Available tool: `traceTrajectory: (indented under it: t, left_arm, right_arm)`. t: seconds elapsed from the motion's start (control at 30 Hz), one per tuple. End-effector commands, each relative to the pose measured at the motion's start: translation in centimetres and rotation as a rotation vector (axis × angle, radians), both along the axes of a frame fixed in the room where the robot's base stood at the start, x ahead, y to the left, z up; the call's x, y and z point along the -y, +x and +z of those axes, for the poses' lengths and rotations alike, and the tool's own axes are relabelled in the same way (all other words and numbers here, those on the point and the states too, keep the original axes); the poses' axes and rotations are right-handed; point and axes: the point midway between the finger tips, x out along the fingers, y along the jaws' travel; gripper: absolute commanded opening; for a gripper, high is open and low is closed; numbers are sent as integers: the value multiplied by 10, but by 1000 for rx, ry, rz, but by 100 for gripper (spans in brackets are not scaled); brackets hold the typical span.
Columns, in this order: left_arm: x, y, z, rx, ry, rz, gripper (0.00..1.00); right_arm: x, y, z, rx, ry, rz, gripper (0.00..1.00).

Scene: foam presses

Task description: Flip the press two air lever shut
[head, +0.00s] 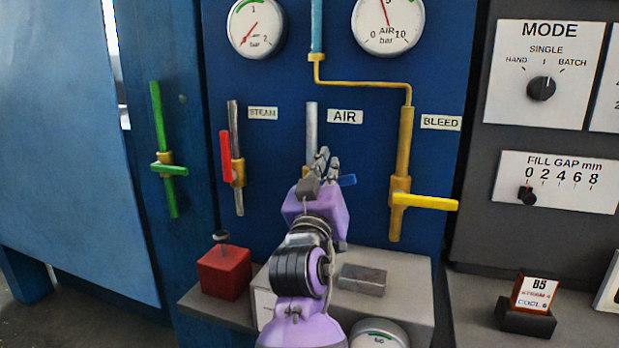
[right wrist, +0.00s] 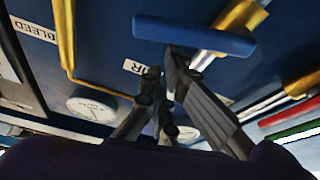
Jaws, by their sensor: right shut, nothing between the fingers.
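The air lever is a blue handle on the vertical pipe under the AIR label (head: 345,117). In the head view only its right end (head: 347,180) shows; my right gripper hides the rest. In the right wrist view the blue lever (right wrist: 195,37) shows nearly whole, lying crosswise to its pipe. My right gripper (head: 321,160) is shut and empty, in front of the air valve. In the right wrist view its fingertips (right wrist: 163,76) are close beside the lever; I cannot tell whether they touch it. My left gripper is not in view.
A red steam lever (head: 226,156) lies along its pipe on the left. A yellow bleed lever (head: 425,201) sticks out right, and a green lever (head: 170,169) is far left. Below are a red box (head: 224,272), a grey block (head: 362,279) and a grey ledge (head: 410,290).

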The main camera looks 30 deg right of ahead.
Motion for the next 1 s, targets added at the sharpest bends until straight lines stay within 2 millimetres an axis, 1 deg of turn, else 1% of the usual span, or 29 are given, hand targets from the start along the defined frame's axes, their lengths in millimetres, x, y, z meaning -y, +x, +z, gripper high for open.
traceTrajectory:
  t: [0.03, 0.2, 0.53, 1.0]
  left_arm:
    - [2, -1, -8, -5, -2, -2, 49]
    - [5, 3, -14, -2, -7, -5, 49]
    - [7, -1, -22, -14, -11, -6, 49]
    - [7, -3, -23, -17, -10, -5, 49]
  right_arm:
    - [4, -1, -9, 26, 27, 0, 0]
    - [11, -5, -15, 113, 96, 0, 0]
    - [15, -9, -21, 115, 93, 0, 0]
    - [16, -10, -22, 113, 93, -1, 0]
